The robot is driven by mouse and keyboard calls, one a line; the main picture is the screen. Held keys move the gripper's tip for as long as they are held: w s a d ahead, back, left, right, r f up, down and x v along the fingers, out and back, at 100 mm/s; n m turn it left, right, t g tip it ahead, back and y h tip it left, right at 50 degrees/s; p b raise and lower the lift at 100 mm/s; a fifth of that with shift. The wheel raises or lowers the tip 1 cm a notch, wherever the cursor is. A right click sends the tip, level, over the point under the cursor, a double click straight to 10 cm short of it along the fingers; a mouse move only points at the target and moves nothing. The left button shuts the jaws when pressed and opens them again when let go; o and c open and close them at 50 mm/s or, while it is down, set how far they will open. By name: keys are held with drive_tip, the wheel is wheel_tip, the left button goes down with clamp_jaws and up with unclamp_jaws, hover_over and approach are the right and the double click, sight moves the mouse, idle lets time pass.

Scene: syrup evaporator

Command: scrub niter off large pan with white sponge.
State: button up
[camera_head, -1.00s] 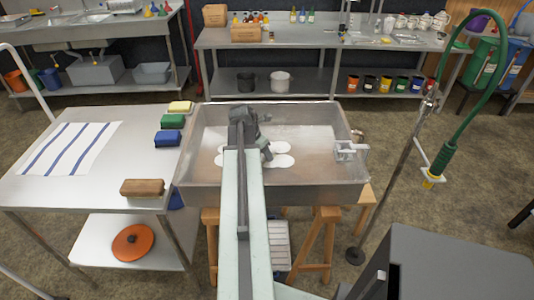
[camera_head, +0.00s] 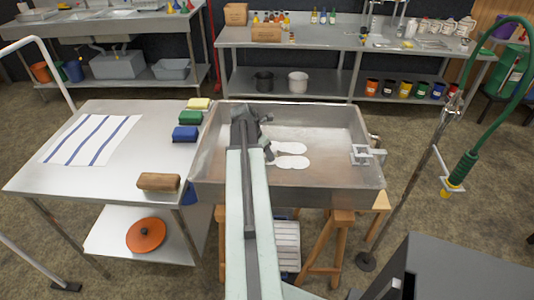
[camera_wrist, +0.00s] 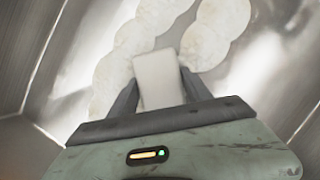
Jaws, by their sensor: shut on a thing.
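In the wrist view, pale round niter patches (camera_wrist: 222,25) run in overlapping rows on both sides of the sponge. My gripper (camera_wrist: 160,92) is shut on the white sponge (camera_wrist: 157,78), a pale block between its two fingers. In the head view my gripper (camera_head: 266,150) is inside the pan's left half, and my arm hides the sponge. I cannot tell whether the sponge touches the floor.
The left table (camera_head: 110,175) holds a striped cloth (camera_head: 90,138), a brown block (camera_head: 158,182), and yellow, green and blue sponges (camera_head: 186,134) near the pan. A clamp-like fitting (camera_head: 366,155) is on the pan's right wall. A hose stand (camera_head: 420,190) rises on the right.

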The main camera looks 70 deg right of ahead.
sight(277, 156)
drive_tip(key=shift+w+a, duration=0.3)
drive_tip(key=shift+w, duration=0.4)
drive_tip(key=shift+w+a, duration=0.25)
drive_tip(key=shift+w, duration=0.45)
drive_tip(key=shift+s+d, duration=0.45)
drive_tip(key=shift+s, duration=0.7)
drive_tip(key=shift+s+d, duration=0.4)
drive_tip(key=shift+s, duration=0.7)
drive_tip(key=shift+s+d, duration=0.45)
drive_tip(key=shift+s, duration=0.7)
drive_tip(key=shift+s, duration=0.1)
drive_tip(key=shift+s+d, duration=0.3)
drive_tip(key=shift+s, duration=0.5)
drive_tip(key=shift+s+d, duration=0.3)
drive_tip(key=shift+s, duration=0.45)
wheel_tip(277, 156, up, 6)
drive_tip(key=p, duration=0.5)
drive_tip(key=shift+f+p, duration=0.1)
drive_tip(key=shift+p, duration=0.3)
